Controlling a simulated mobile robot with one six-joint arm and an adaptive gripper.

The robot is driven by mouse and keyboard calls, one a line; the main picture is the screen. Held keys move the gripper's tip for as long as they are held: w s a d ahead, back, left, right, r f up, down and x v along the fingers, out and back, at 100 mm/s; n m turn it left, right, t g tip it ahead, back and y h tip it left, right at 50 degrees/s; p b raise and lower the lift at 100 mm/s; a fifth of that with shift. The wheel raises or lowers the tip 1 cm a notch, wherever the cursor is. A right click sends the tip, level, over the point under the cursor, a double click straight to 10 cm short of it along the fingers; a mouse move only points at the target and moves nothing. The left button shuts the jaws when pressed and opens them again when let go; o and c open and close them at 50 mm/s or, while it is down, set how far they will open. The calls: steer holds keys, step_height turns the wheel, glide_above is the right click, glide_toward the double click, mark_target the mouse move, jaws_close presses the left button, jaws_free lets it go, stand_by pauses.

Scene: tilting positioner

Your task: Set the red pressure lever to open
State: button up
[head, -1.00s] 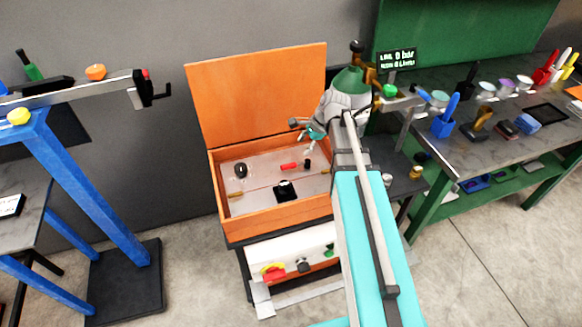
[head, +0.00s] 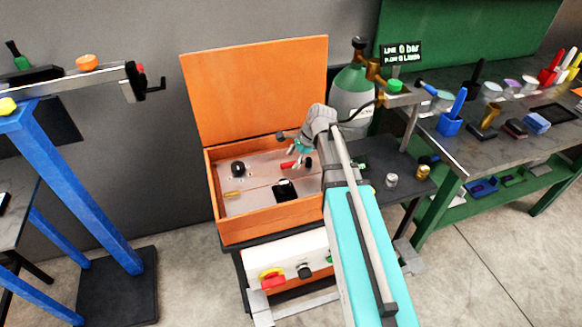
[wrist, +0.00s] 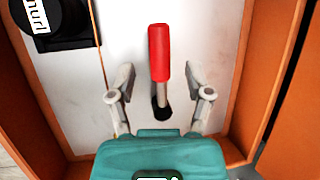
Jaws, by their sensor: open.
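The red pressure lever (wrist: 159,55) stands in the wrist view with its red grip toward the top and its metal stem running down to a dark slot in the pale panel (wrist: 205,30). In the head view its red grip (head: 288,164) shows just left of my gripper (head: 303,160). My gripper (wrist: 160,90) is open, with one finger on each side of the lever's stem and a gap on both sides. It holds nothing. The lever's base is partly hidden by my arm in the head view.
The panel lies inside an orange box (head: 272,219) whose walls rise close around my gripper. A black knob (wrist: 62,22) is at the upper left in the wrist view. A gas cylinder (head: 351,95) and a display reading 0 bar (head: 402,53) stand behind right.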

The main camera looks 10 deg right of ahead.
steer(key=shift+b+x, duration=0.75)
steer(key=shift+x, duration=0.4)
jaws_close()
